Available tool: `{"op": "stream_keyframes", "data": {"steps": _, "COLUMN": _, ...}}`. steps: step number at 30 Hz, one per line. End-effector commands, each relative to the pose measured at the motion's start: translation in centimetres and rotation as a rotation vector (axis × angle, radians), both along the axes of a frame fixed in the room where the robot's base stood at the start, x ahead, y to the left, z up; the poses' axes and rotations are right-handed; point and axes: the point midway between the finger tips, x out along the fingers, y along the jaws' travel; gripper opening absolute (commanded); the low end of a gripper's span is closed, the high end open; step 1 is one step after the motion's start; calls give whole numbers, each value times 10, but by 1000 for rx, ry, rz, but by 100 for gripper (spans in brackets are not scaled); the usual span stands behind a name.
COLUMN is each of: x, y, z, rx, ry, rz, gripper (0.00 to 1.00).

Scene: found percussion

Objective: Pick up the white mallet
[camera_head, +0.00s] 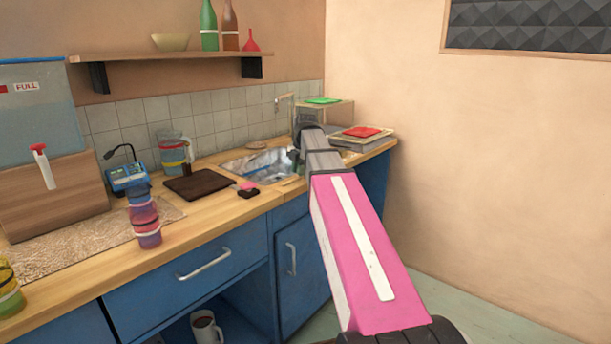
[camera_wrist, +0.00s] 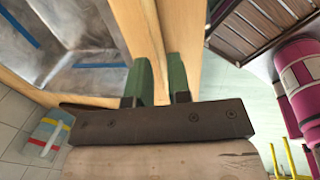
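I cannot make out a white mallet for certain in either view. A white, handle-like piece with a red top (camera_head: 42,166) shows upright against the wooden box at the left of the head view; it may be a tap of the tank. My gripper (camera_wrist: 157,65) shows in the wrist view with two green fingers apart and nothing between them. The wooden counter edge lies beyond the fingers. In the head view my arm reaches toward the sink, and the fingers are hidden or too small to tell.
The metal sink (camera_head: 262,168) is left of my arm, and it also shows in the wrist view (camera_wrist: 85,72). A dark board (camera_head: 198,184), stacked coloured cups (camera_head: 146,220) and a blue device (camera_head: 127,178) stand on the counter. A red item (camera_head: 362,132) lies at the counter's right end.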

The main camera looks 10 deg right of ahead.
Motion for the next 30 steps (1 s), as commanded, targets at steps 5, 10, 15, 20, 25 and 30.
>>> {"op": "stream_keyframes", "data": {"steps": 5, "x": 3, "y": 2, "z": -19, "rx": -1, "ry": 1, "rz": 0, "gripper": 18}}
{"op": "stream_keyframes", "data": {"steps": 10, "x": 3, "y": 3, "z": -20, "rx": 0, "ry": 0, "rz": 0, "gripper": 18}}
{"op": "stream_keyframes", "data": {"steps": 15, "x": 3, "y": 2, "z": -20, "rx": 0, "ry": 0, "rz": 0, "gripper": 0}}
{"op": "stream_keyframes", "data": {"steps": 20, "x": 3, "y": 2, "z": -20, "rx": 0, "ry": 0, "rz": 0, "gripper": 0}}
{"op": "stream_keyframes", "data": {"steps": 25, "x": 3, "y": 2, "z": -20, "rx": 0, "ry": 0, "rz": 0, "gripper": 0}}
{"op": "stream_keyframes", "data": {"steps": 30, "x": 3, "y": 2, "z": -16, "rx": 0, "ry": 0, "rz": 0, "gripper": 0}}
